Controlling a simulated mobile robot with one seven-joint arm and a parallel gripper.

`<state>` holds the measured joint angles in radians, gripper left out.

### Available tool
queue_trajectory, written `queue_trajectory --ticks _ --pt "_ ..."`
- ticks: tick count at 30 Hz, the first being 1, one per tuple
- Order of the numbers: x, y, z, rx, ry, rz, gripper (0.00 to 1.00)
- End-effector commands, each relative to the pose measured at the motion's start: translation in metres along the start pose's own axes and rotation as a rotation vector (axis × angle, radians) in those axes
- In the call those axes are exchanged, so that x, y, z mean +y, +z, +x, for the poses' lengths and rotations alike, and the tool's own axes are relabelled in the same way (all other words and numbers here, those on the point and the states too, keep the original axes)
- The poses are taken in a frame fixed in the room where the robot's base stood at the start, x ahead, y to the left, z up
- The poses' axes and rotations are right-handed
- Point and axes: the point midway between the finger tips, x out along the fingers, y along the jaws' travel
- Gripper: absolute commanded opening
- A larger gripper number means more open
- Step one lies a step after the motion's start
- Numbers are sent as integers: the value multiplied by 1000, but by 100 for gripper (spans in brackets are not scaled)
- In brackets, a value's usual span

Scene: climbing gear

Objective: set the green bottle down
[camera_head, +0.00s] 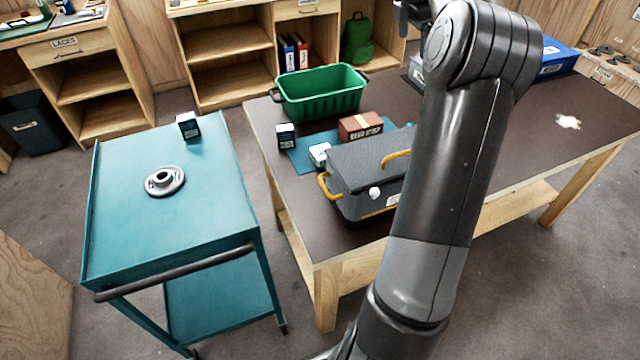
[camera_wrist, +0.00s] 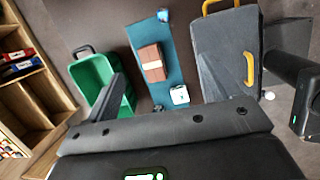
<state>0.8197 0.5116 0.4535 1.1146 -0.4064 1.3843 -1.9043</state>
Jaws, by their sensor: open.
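I cannot make out a green bottle in either view. My gripper (camera_wrist: 195,78) shows in the wrist view with its dark fingers wide apart and nothing visible between them. It is above the workbench, with the teal mat (camera_wrist: 181,62) in view beyond it. On the mat lies a reddish-brown box with a pale band (camera_wrist: 152,62), and a small white item (camera_wrist: 179,95) is near it. In the head view my arm crosses the right half and hides part of the bench (camera_head: 540,140). The gripper cannot be made out clearly there.
A green crate (camera_head: 322,97) and a grey case with yellow handles (camera_head: 362,172) stand on the bench. A teal cart (camera_head: 215,215) on the left carries a dark round disc (camera_head: 165,181) and a small dark box (camera_head: 188,125). A blue bin (camera_head: 556,58) is at the back right.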

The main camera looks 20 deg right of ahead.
Motion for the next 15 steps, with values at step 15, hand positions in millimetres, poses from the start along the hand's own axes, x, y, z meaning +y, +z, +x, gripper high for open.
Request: queue_trajectory --ticks 15 --pt "-88 -209 -104 6 153 541 82"
